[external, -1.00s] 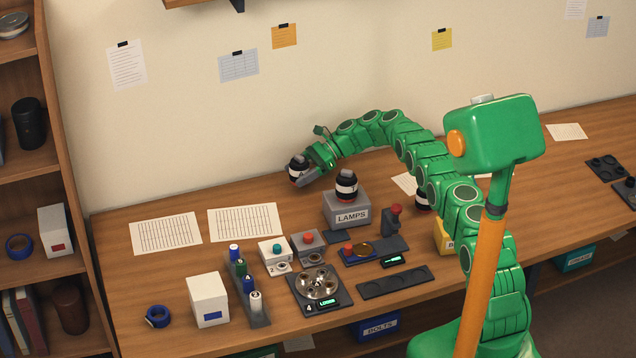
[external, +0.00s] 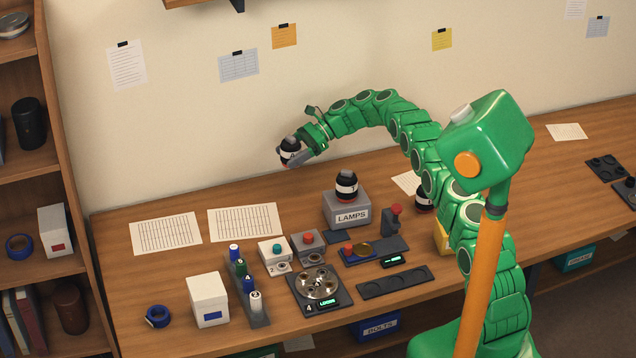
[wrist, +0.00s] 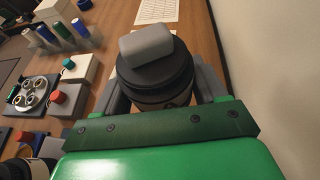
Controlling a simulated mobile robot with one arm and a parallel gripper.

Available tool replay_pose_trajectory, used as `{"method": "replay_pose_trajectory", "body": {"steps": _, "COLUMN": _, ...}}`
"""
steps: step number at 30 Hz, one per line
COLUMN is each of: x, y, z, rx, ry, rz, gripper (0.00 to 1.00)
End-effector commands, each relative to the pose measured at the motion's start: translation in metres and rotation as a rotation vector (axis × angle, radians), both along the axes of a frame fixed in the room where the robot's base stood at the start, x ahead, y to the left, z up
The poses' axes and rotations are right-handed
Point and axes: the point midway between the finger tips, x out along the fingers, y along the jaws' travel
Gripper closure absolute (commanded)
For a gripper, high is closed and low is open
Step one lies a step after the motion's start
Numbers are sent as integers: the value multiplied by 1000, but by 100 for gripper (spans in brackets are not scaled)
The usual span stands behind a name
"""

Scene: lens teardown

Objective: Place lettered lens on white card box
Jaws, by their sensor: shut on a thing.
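My gripper (external: 297,157) is shut on a black lens with a white band (external: 290,146), held in the air above the back of the bench. In the wrist view the lens (wrist: 158,80) sits between the grey jaws, with a grey block on its dark top; its letter cannot be read there. The white card box (external: 208,299) with a blue label stands at the front left of the bench, apart from the gripper. A second banded lens (external: 346,186) stands on the grey LAMPS box (external: 347,210). Another dark lens (external: 424,200) is partly hidden behind my arm.
A rack of several capped tubes (external: 259,312) stands right of the white box, and blue tape (external: 158,316) lies left of it. Button boxes (external: 274,251) and a round metal turntable (external: 318,285) fill the middle. Paper sheets (external: 245,223) lie flat at the back left.

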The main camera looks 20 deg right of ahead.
Motion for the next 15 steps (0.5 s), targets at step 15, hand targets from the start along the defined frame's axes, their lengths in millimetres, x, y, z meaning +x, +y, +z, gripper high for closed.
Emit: {"method": "replay_pose_trajectory", "body": {"steps": 15, "x": -58, "y": 83, "z": 42, "rx": 4, "ry": -5, "rz": 38, "gripper": 84}}
